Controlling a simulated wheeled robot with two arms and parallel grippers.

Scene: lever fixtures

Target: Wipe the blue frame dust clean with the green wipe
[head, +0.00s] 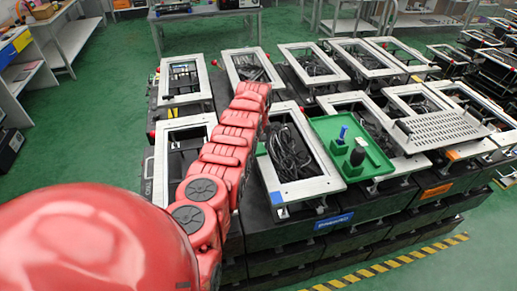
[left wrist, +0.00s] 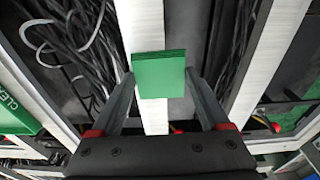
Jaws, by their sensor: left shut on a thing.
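My left gripper (left wrist: 160,82) is shut on the green wipe (left wrist: 160,75), a flat green block between its two fingertips in the left wrist view. Behind the wipe a white frame bar (left wrist: 140,22) runs lengthwise; I cannot tell whether the wipe touches it.
A green tray (head: 330,128) with a blue item (head: 343,132) and a dark item (head: 357,156) sits right of that frame. A perforated plate (head: 442,129) lies farther right. Many white frames with black cables stand close together. Green floor is open at left.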

